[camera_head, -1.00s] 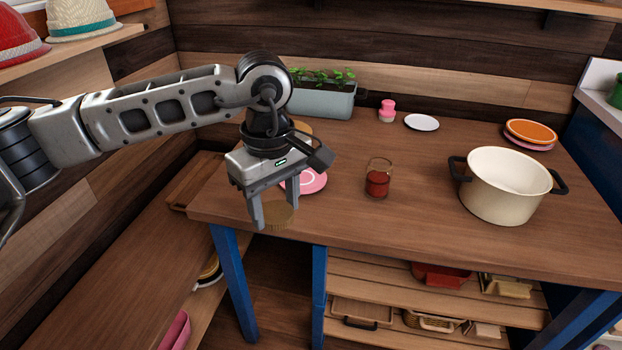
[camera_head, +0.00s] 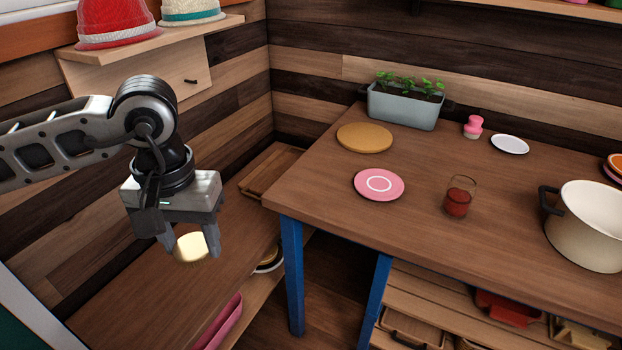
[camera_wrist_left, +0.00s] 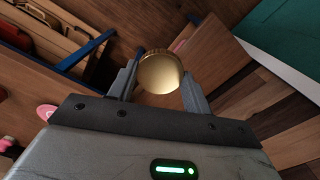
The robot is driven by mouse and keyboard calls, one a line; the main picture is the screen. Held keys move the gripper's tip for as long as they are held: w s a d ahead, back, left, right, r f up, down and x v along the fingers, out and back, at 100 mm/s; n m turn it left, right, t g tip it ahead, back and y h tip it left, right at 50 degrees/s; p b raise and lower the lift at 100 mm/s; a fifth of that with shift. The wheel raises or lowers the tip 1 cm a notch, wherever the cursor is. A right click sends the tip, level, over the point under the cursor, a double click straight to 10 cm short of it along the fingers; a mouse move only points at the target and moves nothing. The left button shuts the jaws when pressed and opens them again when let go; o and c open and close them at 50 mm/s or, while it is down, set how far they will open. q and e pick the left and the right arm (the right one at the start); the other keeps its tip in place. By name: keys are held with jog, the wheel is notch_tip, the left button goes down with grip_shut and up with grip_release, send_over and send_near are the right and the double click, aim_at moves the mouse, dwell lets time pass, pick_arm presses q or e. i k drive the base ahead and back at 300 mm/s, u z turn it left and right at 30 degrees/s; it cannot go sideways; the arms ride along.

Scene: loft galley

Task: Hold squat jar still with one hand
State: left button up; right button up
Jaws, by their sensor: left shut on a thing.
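A small squat glass jar (camera_head: 458,196) with red contents stands upright on the table in the head view. No lid shows on it and no gripper touches it. My left gripper (camera_head: 188,246) is off the table's left edge, above the low bench. It is shut on a round gold lid (camera_head: 192,247), which also shows between the fingers in the left wrist view (camera_wrist_left: 160,73). My right gripper is not in view.
The table (camera_head: 330,215) also holds a pink plate (camera_head: 379,184), a tan round board (camera_head: 364,138), a planter (camera_head: 404,106), a pink-topped shaker (camera_head: 473,127), a white saucer (camera_head: 510,144) and a cream pot (camera_head: 585,235). The low bench (camera_head: 150,300) has clear room.

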aim_at(461, 192)
jog(key=u, duration=0.35)
jog(key=i, duration=0.4)
jog(key=z, duration=1.6)
jog(key=i, duration=0.5)
